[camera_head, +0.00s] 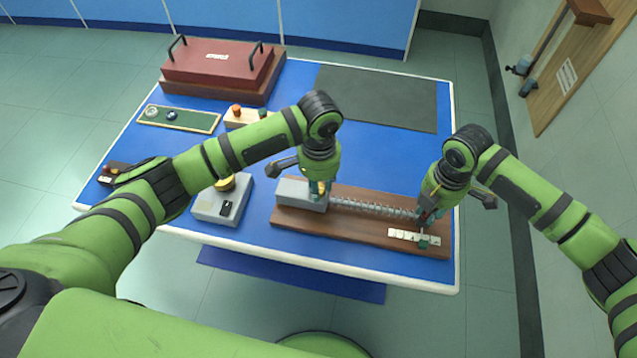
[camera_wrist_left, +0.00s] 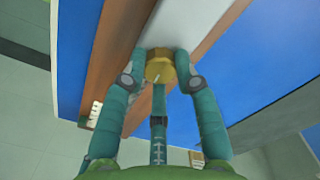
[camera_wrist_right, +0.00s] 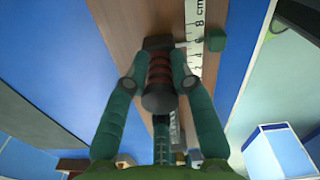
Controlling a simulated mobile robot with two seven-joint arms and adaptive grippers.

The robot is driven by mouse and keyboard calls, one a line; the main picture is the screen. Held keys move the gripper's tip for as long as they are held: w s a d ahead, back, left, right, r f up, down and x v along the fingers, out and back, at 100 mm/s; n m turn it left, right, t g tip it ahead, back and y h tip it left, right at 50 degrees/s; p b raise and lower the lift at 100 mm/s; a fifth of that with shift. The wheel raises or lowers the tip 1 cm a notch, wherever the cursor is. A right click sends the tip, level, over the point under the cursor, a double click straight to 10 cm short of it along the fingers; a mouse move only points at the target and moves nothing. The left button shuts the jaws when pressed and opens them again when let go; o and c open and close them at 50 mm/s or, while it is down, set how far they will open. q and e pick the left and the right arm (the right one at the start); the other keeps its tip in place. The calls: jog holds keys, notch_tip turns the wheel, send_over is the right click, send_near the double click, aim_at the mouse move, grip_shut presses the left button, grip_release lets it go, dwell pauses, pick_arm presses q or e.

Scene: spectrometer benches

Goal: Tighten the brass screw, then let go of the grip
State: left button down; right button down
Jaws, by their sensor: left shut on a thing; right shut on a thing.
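The brass screw (camera_wrist_left: 160,68) is a round golden knob on top of a grey block (camera_head: 296,193) at the left end of a brown wooden board (camera_head: 360,230). My left gripper (camera_head: 319,192) points down with its fingers closed around the screw. The grip (camera_wrist_right: 158,92), black with dark red bands, stands near the board's right end. My right gripper (camera_head: 427,215) is closed around it. A coil spring (camera_head: 370,207) stretches along the board from the grey block toward the grip. In the head view, the fingers partly hide both screw and grip.
A white centimetre scale (camera_head: 402,235) with a small green block (camera_head: 423,242) lies in front of the grip. On the blue table stand a grey box (camera_head: 215,207) with a yellow knob, a dark red case (camera_head: 215,65) and a green tray (camera_head: 180,120). A dark mat (camera_head: 378,97) is bare.

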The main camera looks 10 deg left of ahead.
aim_at(320, 187)
pick_arm(q)
jog(key=m, duration=0.5)
jog(key=shift+w+r+m, duration=0.1)
jog(key=shift+w+m, duration=0.15)
jog(key=shift+m, duration=0.15)
pick_arm(e)
jog(key=shift+s, duration=0.15)
pick_arm(q)
jog(key=shift+d+m, duration=0.1)
jog(key=shift+m, duration=0.2)
jog(key=c, duration=1)
grip_release()
jog(key=shift+o, duration=0.3)
jog(key=shift+s, duration=0.1)
pick_arm(e)
jog(key=shift+f, duration=0.1)
jog(key=shift+d, duration=0.1)
pick_arm(q)
notch_tip(320, 187, up, 12)
